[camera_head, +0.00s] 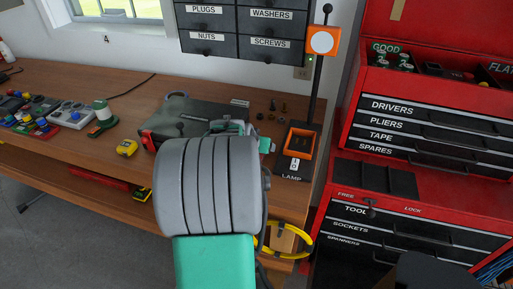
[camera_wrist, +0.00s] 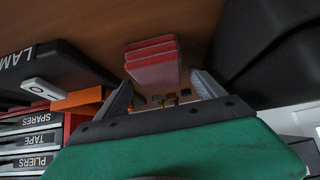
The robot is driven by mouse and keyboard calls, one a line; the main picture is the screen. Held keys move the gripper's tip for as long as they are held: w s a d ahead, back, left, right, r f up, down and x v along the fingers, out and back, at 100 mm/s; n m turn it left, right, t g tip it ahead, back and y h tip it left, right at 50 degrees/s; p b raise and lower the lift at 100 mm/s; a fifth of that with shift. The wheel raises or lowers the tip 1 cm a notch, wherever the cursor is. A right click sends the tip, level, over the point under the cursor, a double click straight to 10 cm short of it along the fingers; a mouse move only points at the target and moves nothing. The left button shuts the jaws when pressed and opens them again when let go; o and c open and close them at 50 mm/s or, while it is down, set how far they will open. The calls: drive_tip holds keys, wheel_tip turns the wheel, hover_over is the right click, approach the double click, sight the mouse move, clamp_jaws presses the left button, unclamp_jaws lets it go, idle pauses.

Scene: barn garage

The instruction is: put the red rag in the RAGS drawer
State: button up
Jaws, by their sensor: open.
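A red folded cloth-like stack with pale edges (camera_wrist: 152,62), which looks like the red rag, lies on the brown wooden surface in the wrist view. My gripper (camera_wrist: 161,80) is open, with one finger on each side below the stack in the picture. The fingers do not grip it; whether they touch it I cannot tell. In the head view my arm hides the stack and most of my gripper. No drawer label reading RAGS is legible in either view.
Small dark drawers (camera_head: 208,40) hang above. A red tool chest (camera_head: 345,140) with shut, labelled drawers stands right.

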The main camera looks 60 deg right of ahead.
drive_tip(key=shift+w+d+f, duration=0.15)
drive_tip(key=shift+d+f, duration=0.35)
drive_tip(key=shift+a, duration=0.1)
drive_tip(key=shift+c, duration=0.2)
drive_tip(key=shift+r, duration=0.1)
drive_tip(key=c, duration=1.5)
